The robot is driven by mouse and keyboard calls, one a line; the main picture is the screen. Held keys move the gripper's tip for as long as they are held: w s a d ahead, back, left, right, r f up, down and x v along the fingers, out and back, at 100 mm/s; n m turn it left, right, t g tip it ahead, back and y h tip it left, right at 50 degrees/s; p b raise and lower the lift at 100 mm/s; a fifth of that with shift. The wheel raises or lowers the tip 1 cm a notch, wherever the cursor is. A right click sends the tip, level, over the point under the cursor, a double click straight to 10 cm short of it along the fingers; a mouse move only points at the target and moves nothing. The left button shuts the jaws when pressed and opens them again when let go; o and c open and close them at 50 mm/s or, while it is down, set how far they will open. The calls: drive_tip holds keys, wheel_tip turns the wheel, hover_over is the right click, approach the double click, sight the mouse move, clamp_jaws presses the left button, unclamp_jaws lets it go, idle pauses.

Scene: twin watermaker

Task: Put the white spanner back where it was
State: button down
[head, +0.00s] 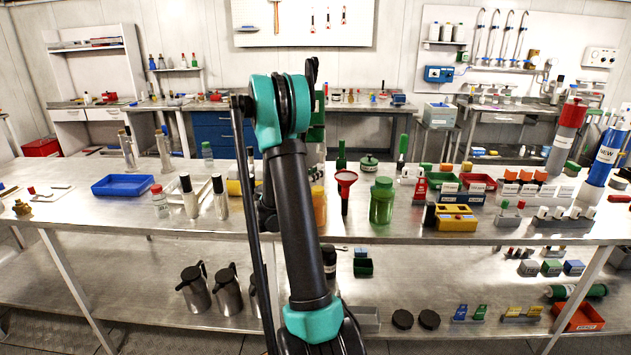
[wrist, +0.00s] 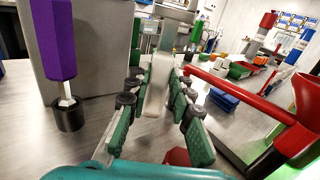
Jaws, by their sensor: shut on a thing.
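The white spanner (wrist: 157,88) is between the green-padded fingers of my gripper (wrist: 158,112) in the wrist view. My gripper is shut on it, and its pale shaft points away from me over the metal bench (wrist: 88,141). Its far end is hard to make out against pale things behind. In the head view my arm covers most of my gripper; a green part of it (head: 318,132) shows just right of the arm. The spanner cannot be made out there.
A purple-handled tool (wrist: 55,40) stands in a black holder close on the left, by a grey block (wrist: 100,50). A red funnel (wrist: 300,140) is close on the right.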

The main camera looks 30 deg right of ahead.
drive_tip(key=shift+f, duration=1.5)
drive_tip(key=shift+f, duration=0.1)
drive_tip(key=c, duration=1.3)
unclamp_jaws()
drive_tip(key=shift+c, duration=0.2)
